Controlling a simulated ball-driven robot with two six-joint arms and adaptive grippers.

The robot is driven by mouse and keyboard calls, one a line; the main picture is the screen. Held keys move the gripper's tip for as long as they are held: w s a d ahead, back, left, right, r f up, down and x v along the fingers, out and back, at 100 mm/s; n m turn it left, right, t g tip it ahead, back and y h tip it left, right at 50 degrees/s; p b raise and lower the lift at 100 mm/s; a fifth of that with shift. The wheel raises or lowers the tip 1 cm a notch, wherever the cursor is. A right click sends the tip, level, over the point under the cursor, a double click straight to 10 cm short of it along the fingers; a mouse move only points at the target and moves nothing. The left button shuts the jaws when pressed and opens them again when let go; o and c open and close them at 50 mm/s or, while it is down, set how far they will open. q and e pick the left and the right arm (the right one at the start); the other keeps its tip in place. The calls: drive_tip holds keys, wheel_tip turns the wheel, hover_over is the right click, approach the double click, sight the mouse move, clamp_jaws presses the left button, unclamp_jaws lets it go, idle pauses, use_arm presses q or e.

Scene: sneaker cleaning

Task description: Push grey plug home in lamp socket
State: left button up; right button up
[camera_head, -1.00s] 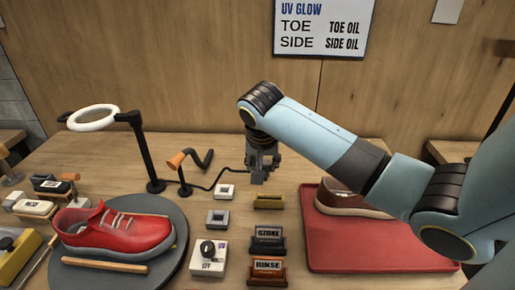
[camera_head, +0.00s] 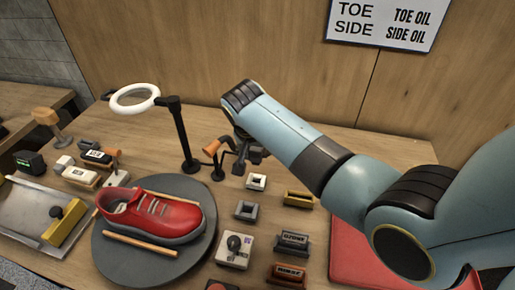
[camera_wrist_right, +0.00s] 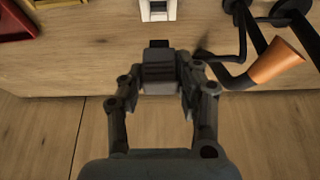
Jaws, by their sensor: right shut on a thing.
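My right gripper (camera_head: 240,158) is shut on a small grey plug (camera_wrist_right: 160,70), which sits between its fingertips in the right wrist view, with a darker end pointing toward the sockets. A white socket (camera_head: 256,182) lies on the table just in front of the gripper and to its right. It also shows at the top of the right wrist view (camera_wrist_right: 157,10), apart from the plug. A grey socket (camera_head: 246,210) lies nearer. The black ring lamp (camera_head: 184,135) stands left of the gripper. My left gripper is not in view.
An orange-tipped nozzle on a bent black arm (camera_head: 212,146) stands close beside the gripper. A red sneaker (camera_head: 150,213) rests on a round grey turntable (camera_head: 118,263). A switch box (camera_head: 234,250), a brass block (camera_head: 299,199) and OZONE and RINSE blocks stand nearby.

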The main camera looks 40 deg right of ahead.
sight(255, 161)
drive_tip(key=shift+r, duration=0.1)
drive_tip(key=shift+f, duration=0.3)
wheel_tip(255, 161, down, 3)
drive_tip(key=b, duration=0.2)
drive_tip(key=shift+f+b, duration=0.2)
drive_tip(key=shift+b, duration=0.1)
drive_tip(key=shift+f+b, duration=0.65)
drive_tip(key=shift+f, duration=0.25)
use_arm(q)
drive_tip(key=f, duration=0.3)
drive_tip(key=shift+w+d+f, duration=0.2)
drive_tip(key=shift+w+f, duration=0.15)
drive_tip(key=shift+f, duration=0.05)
use_arm(e)
drive_tip(key=shift+f, duration=0.1)
use_arm(q)
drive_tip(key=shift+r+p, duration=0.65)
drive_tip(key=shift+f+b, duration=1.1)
drive_tip(key=shift+b, duration=0.05)
use_arm(e)
drive_tip(key=shift+f, duration=1.4)
drive_tip(key=o, duration=1.2)
drive_tip(key=shift+r, duration=0.1)
drive_tip(key=shift+c, duration=0.2)
